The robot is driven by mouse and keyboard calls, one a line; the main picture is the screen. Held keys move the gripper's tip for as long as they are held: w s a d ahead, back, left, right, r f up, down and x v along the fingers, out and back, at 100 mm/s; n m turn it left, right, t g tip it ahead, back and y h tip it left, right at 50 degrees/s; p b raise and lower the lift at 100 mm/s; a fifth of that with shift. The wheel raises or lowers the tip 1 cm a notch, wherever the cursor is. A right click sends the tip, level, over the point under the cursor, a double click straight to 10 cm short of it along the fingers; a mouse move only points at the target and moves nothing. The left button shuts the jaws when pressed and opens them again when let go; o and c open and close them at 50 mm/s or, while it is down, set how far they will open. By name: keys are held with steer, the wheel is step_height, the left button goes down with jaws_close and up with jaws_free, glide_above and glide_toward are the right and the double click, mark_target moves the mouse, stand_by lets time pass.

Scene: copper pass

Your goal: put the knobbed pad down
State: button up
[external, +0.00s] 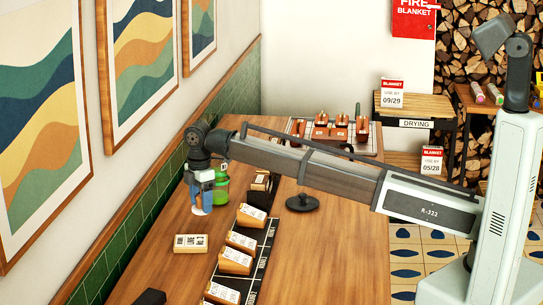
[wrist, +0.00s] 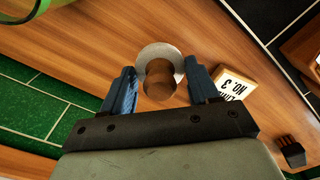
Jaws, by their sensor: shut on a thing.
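The knobbed pad (wrist: 160,50) shows in the wrist view as a pale round disc with a brown wooden knob. My gripper (wrist: 159,72) is shut on the knob, one blue finger on each side. In the external view the pad (external: 197,211) is a pale shape under my gripper (external: 202,190), over the left part of the wooden table (external: 165,275). I cannot tell for sure whether the pad touches the table.
A labelled block, NO. 3 (external: 190,243), lies close by on the table; it also shows in the wrist view (wrist: 236,88). A green jar (external: 222,186) stands beside my gripper. A row of labelled blocks (external: 236,260) and a black knobbed disc (external: 302,203) lie to the right.

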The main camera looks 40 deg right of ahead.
steer(key=shift+f, duration=1.9)
steer(key=shift+f, duration=0.15)
steer(key=o, duration=1)
steer(key=shift+o, duration=0.2)
step_height(320, 180, up, 12)
steer(key=shift+r, duration=0.15)
